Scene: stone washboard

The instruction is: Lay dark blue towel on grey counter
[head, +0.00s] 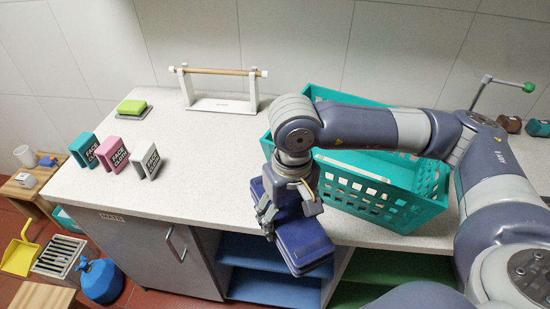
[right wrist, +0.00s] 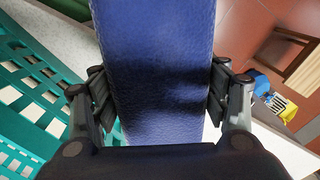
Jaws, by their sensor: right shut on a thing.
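The dark blue towel (head: 305,248) is a thick folded bundle in the head view, at the counter's front edge just left of the teal basket. My right gripper (head: 287,212) points down and is shut on it. In the right wrist view the towel (right wrist: 155,60) runs between the two fingers of the gripper (right wrist: 160,88), which press on its sides. The grey speckled counter (head: 215,165) spans the middle of the head view. The towel overlaps its front edge in the picture; I cannot tell whether it touches the top. My left gripper is not in view.
A teal slotted basket (head: 385,200) stands close right of the towel. Face-cloth packs (head: 113,155), a green sponge (head: 132,107) and a white stand with a wooden bar (head: 220,103) are at the left and back. The counter between them and the towel is clear. Open shelves (head: 265,287) lie below.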

